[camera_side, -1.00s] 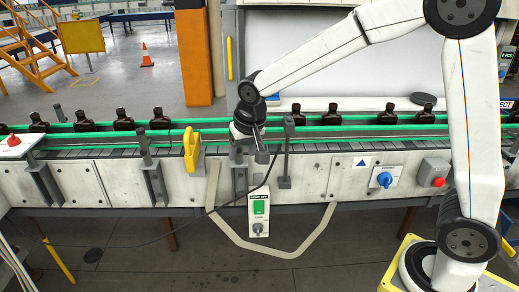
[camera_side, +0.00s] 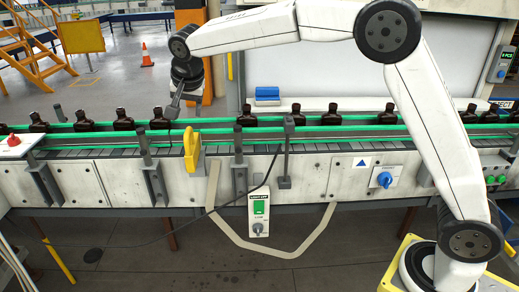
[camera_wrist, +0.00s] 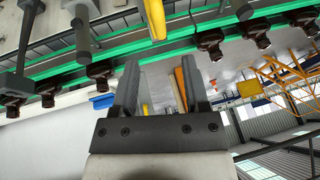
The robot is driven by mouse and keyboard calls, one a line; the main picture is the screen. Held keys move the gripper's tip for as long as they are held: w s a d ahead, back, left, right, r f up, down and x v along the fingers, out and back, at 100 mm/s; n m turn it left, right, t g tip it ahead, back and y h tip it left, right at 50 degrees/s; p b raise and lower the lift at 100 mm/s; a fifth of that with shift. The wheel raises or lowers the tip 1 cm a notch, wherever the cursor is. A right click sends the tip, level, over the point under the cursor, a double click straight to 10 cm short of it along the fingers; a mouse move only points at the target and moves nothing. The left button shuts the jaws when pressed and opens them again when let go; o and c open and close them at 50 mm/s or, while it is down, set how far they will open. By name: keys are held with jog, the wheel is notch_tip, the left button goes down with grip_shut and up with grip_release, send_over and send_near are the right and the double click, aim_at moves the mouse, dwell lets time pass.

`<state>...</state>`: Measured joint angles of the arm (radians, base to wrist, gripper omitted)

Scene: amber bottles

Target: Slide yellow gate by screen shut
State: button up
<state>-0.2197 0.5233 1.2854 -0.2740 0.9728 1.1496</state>
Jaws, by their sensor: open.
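The yellow gate (camera_side: 192,150) is an upright handle-like piece at the front edge of the conveyor in the side view, left of centre. In the wrist view, part of a yellow piece that looks like the gate (camera_wrist: 155,18) shows at the top edge, cut off by the frame. My gripper (camera_side: 174,106) is up and slightly left of the gate in the side view, apart from it. In the wrist view my gripper (camera_wrist: 160,80) has its two fingers spread with nothing between them.
Amber bottles (camera_side: 124,120) stand along the conveyor between green rails (camera_side: 330,129), on both sides of the gate. A blue block (camera_side: 267,95) lies behind the line by the white panel (camera_side: 300,60). Upright posts (camera_side: 239,150) stand right of the gate. A black cable hangs in front.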

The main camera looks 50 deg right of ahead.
aim_at(188, 131)
jog(key=shift+f, duration=0.15)
jog(key=shift+x, duration=3.8)
grip_shut()
